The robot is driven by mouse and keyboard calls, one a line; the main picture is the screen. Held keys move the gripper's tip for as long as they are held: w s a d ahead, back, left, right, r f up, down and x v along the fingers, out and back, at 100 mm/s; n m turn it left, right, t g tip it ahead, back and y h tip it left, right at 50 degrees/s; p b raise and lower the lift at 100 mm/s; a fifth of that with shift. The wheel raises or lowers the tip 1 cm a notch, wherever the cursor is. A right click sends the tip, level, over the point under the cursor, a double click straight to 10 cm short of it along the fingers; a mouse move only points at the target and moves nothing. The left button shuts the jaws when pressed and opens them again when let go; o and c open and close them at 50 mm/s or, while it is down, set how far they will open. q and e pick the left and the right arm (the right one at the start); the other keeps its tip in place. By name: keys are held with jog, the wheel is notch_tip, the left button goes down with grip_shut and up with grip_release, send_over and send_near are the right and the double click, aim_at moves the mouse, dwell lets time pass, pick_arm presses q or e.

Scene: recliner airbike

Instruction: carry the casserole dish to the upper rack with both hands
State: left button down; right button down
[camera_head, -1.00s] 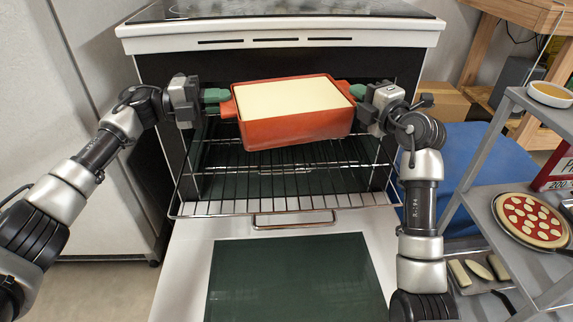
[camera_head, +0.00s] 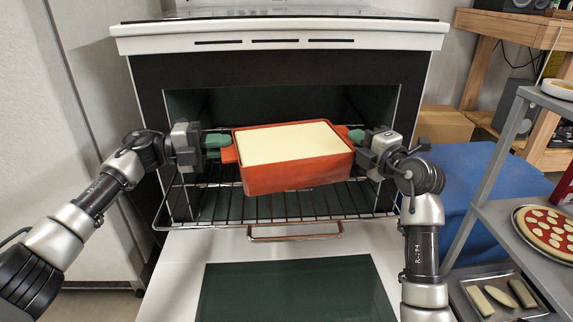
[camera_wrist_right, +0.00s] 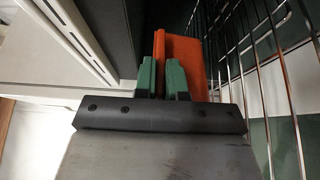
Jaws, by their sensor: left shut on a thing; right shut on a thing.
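The orange casserole dish (camera_head: 290,178) with a pale yellow filling is held level in front of the open oven, above a pulled-out wire rack (camera_head: 270,218). My left gripper (camera_head: 222,147) is shut on the dish's left handle. My right gripper (camera_head: 357,138) is shut on its right handle. In the right wrist view, the green fingers of my right gripper (camera_wrist_right: 162,80) close around the orange handle (camera_wrist_right: 184,52), with rack wires to the right. Whether the dish's underside touches the rack is hidden.
The oven door (camera_head: 300,290) is folded down in front. A grey shelf cart (camera_head: 490,210) at the right holds a pizza (camera_head: 548,232) and a tray of food pieces (camera_head: 505,293). A blue box-like thing (camera_head: 455,165) stands between oven and cart.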

pick_arm(q)
jog(key=shift+a, duration=0.1)
pick_arm(e)
jog(key=shift+d, duration=0.15)
